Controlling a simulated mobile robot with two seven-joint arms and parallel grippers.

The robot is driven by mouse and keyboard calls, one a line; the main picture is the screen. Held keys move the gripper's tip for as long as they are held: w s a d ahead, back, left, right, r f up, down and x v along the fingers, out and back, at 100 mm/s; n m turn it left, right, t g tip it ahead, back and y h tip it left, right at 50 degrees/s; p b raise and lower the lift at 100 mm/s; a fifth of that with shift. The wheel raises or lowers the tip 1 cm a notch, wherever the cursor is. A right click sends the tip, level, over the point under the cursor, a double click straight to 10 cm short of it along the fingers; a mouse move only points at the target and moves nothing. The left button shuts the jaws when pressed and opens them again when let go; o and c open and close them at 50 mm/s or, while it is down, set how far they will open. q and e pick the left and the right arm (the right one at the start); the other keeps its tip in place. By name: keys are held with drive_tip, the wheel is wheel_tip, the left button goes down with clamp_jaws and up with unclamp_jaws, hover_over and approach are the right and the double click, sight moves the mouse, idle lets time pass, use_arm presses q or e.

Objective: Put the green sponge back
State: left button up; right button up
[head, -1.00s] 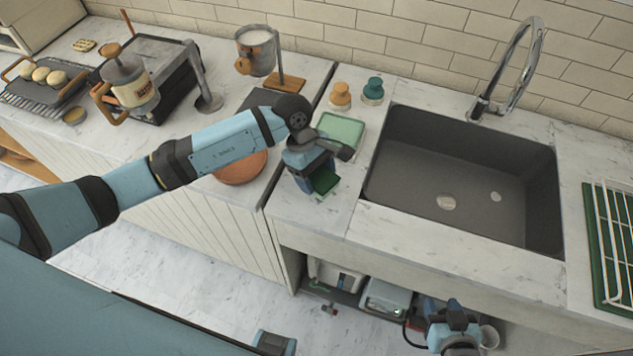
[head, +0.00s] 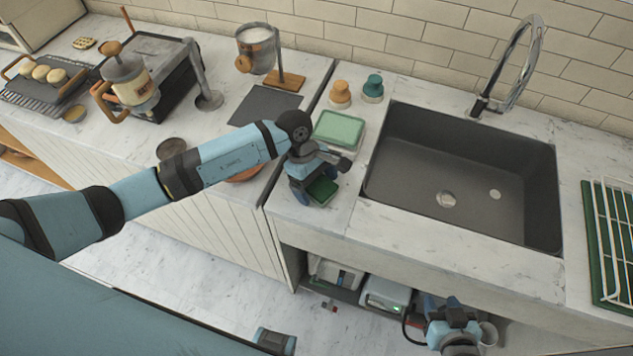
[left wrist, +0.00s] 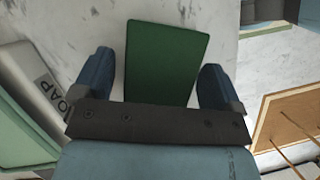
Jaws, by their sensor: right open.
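The green sponge (head: 322,190) appears to lie flat on the counter left of the sink, below the pale green dish. In the left wrist view the sponge (left wrist: 165,62) is between the two blue fingers, with a visible gap on its left side. My left gripper (head: 314,193) is over it with the fingers spread open. The pale green dish (head: 339,128) sits just behind the gripper; its side, marked SOAP, shows in the left wrist view (left wrist: 42,95). My right gripper (head: 453,318) is low in front of the sink cabinet, open, its fingertips hard to make out.
The dark sink (head: 440,170) lies right of the sponge, its tap (head: 510,65) behind. Orange (head: 340,94) and teal (head: 373,88) topped items stand behind the dish. A terracotta round piece (head: 245,174) is partly hidden under my left arm. A white rack (head: 615,235) stands at far right.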

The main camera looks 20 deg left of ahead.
use_arm(q)
drive_tip(key=shift+r, duration=0.15)
drive_tip(key=b+v, duration=0.1)
drive_tip(key=v, duration=1.1)
drive_tip(key=shift+b, duration=0.4)
